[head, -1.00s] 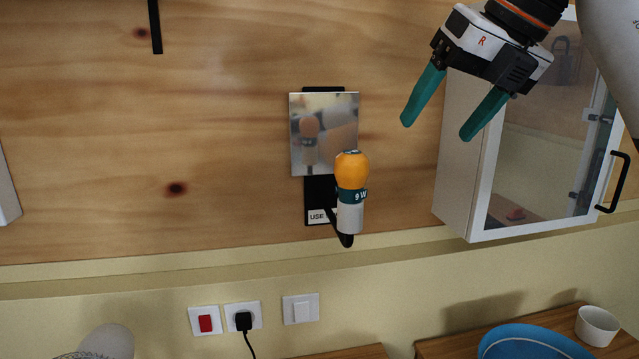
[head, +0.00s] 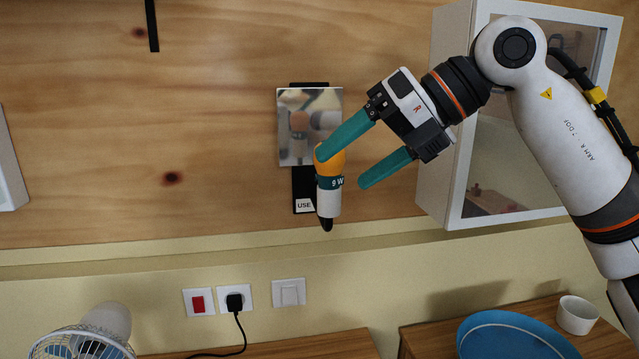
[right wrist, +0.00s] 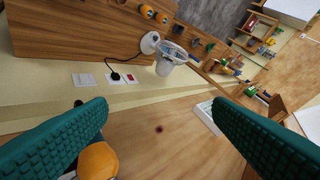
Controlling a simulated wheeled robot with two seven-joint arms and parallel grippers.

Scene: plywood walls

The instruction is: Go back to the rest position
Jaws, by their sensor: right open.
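My right gripper (head: 352,160) is open in the head view, its teal fingers pointing left and down. One finger overlaps the top of an orange and white bulb (head: 329,200) marked "9 W". I cannot tell whether the finger touches the bulb. My left gripper is not in view.
A white glass-fronted cabinet (head: 455,180) hangs close behind my right arm. Below are a blue dish (head: 515,340), a white cup (head: 577,315), a fan (head: 85,345), a red switch (head: 198,301) and a plugged socket (head: 234,298).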

